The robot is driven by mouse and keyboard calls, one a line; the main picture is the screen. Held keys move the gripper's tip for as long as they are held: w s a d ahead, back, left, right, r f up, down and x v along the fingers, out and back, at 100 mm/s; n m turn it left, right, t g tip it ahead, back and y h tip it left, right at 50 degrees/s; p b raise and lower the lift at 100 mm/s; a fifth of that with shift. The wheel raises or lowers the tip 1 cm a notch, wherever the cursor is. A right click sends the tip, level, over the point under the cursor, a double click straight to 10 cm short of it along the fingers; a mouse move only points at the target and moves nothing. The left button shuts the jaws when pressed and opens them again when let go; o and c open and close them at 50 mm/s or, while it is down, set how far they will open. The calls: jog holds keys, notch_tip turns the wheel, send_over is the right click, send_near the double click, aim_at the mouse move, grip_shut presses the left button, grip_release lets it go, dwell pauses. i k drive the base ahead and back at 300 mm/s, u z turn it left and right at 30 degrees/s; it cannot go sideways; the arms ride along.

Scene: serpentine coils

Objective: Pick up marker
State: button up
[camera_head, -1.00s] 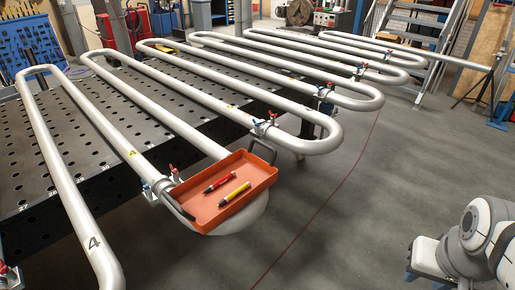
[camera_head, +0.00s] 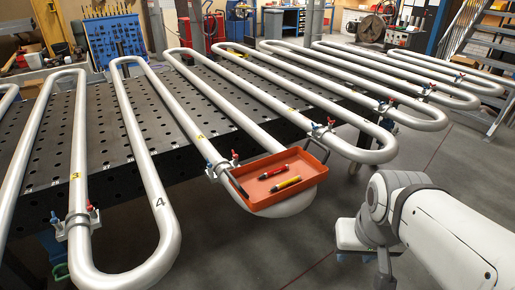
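An orange tray (camera_head: 300,199) rests at the near bend of a pipe coil, in the middle of the head view. My arm shows at the lower right, to the right of the tray. The fingers of my gripper are not clearly visible, and it is apart from the tray.
Grey serpentine pipes (camera_head: 160,205) with red and blue clamps run over a dark perforated table (camera_head: 108,140). A blue tool board (camera_head: 115,40) stands behind at the left. Open floor (camera_head: 440,150) lies to the right of the coils, with metal stairs (camera_head: 470,35) beyond.

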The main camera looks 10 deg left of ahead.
aim_at(281, 168)
jog(key=i, duration=1)
jog(key=u, duration=0.1)
